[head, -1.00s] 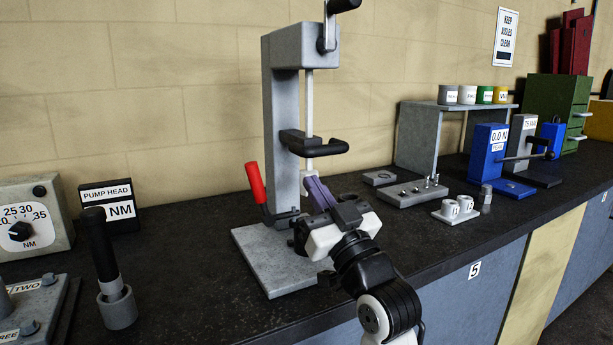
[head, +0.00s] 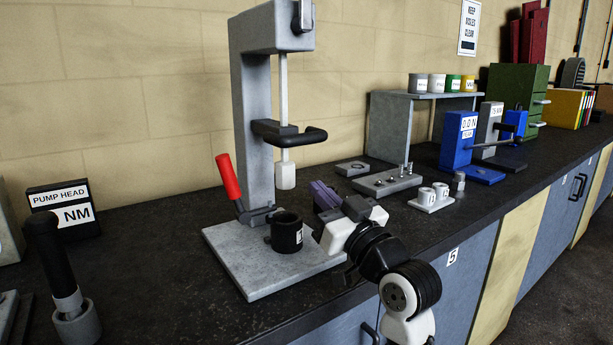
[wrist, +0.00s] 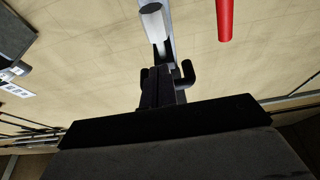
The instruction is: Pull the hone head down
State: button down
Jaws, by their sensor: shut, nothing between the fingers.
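The hone stand (head: 252,130) is a grey column on a flat grey base plate (head: 250,275). Its hone head is a pale rod with a whitish block (head: 285,176) at the lower end and a black looped handle (head: 290,135) across it. A black cup with a white label (head: 287,232) stands on the plate below the rod. My gripper (head: 320,192) has purple-looking fingers, is shut and empty, and is right of the cup, lower than the handle. In the wrist view, the shut fingers (wrist: 162,88) overlap the dark handle; contact cannot be told. The whitish block (wrist: 152,9) shows above them.
A red lever (head: 229,176) stands left of the column. To the right are a grey block with small pins (head: 388,182), white cups on a tray (head: 427,195) and a blue gauge stand (head: 457,142). The counter's front edge runs below my arm.

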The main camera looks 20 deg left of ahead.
aim_at(291, 180)
jog(key=p+x, duration=0.2)
jog(key=x, duration=0.7)
jog(key=shift+p, duration=0.3)
jog(key=shift+a+r, duration=0.1)
jog(key=shift+a, duration=0.05)
notch_tip(291, 180, down, 5)
jog(key=b, duration=0.3)
jog(key=shift+w+r+b, duration=0.15)
jog(key=shift+r+b, duration=0.05)
jog(key=shift+b, duration=0.1)
jog(key=shift+r, duration=0.2)
